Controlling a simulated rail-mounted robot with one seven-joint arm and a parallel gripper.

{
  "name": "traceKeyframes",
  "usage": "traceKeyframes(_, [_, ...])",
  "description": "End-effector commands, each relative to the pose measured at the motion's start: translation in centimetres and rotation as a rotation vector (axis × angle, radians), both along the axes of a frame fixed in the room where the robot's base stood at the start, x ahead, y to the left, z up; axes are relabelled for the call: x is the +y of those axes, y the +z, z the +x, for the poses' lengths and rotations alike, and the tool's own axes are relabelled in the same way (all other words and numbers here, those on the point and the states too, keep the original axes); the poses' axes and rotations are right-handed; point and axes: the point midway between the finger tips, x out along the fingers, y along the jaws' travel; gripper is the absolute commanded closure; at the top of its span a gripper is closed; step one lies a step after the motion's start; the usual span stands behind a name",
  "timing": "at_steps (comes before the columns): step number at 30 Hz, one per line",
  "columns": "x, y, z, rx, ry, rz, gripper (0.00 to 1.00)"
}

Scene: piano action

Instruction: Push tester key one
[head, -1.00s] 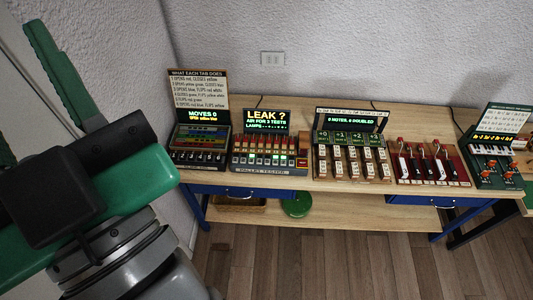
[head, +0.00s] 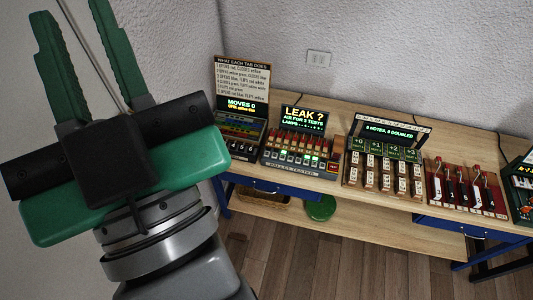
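The pallet tester (head: 287,169) stands on the bench in the head view, second device from the left. Its raised screen (head: 304,118) reads "LEAK ?" and "AIR FOR 3 TESTS", with a lamps line below. A row of keys runs across its front; some show pale green and others dark red. I cannot read which key is number one. My gripper (head: 84,15) is at the upper left, fingers pointing up, spread apart and empty. It is in front of the wall and well clear of the tester.
Left of the tester is a device (head: 238,146) showing "MOVES 0". To its right are a board of numbered tags (head: 382,180) and a red board with levers (head: 467,188). A basket (head: 262,198) and a green round object (head: 321,208) sit below the bench (head: 345,222). Wooden floor is open in front.

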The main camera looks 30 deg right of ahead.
Motion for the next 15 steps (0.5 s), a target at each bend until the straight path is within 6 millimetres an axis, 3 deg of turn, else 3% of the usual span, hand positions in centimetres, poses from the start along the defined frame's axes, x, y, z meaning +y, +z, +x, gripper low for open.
traceKeyframes(1, [0.0, 0.0, 0.0, 0.0, 0.0, 0.0, 0.89])
traceKeyframes(3, [0.0, 0.0, 0.0, 0.0, 0.0, 0.0, 1.0])
traceKeyframes(15, [0.0, 0.0, 0.0, 0.0, 0.0, 0.0, 1.0])
